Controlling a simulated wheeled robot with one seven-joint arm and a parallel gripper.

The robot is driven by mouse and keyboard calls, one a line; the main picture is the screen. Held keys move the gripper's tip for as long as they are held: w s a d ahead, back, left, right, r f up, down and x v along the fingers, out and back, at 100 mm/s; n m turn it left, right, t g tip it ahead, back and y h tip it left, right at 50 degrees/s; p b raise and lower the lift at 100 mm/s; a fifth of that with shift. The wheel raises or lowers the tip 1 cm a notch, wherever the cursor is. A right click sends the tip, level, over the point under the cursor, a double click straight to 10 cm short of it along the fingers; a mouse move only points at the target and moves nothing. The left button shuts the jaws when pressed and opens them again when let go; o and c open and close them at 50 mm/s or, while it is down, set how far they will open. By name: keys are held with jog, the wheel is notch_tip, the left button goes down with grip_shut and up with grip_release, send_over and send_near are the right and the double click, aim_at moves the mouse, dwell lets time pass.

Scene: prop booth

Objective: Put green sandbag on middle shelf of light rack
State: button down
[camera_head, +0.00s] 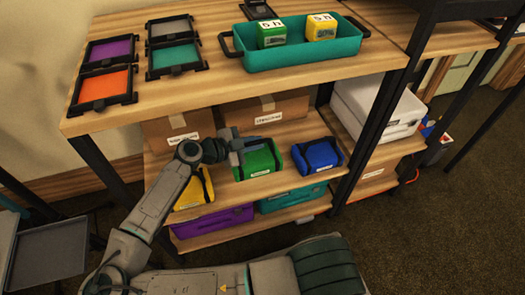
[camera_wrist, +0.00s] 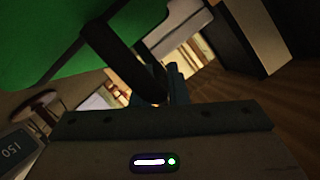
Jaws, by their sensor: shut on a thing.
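The green sandbag (camera_head: 259,163) sits between a yellow and a blue bag, at the front of the shelf (camera_head: 270,183) below the top board. My gripper (camera_head: 235,150) is at its upper left side. In the wrist view my gripper's fingers (camera_wrist: 168,85) are shut on the black strap of the green sandbag (camera_wrist: 40,42). The bag fills the upper left there. I cannot tell whether its underside touches the shelf. No label marks this wooden rack (camera_head: 210,92) with black posts as the light rack.
A yellow bag (camera_head: 197,190) and a blue bag (camera_head: 318,155) flank the green one. Cardboard boxes (camera_head: 180,127) stand behind. The top board bears a teal tray (camera_head: 290,57) and framed colour panels (camera_head: 104,86). Purple (camera_head: 213,220) and teal cases lie below. Open carpet lies right.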

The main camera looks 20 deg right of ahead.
jog(key=shift+w+a+f, duration=0.2)
jog(key=shift+w+f, duration=0.25)
jog(key=shift+w, duration=0.3)
jog(key=shift+f+b, duration=1.4)
jog(key=shift+f, duration=0.55)
jog(key=c, duration=1.4)
grip_release()
jog(key=shift+f, duration=0.1)
jog(key=shift+c, duration=0.2)
jog(key=shift+p+v, duration=1.5)
jog(key=shift+v, duration=2.3)
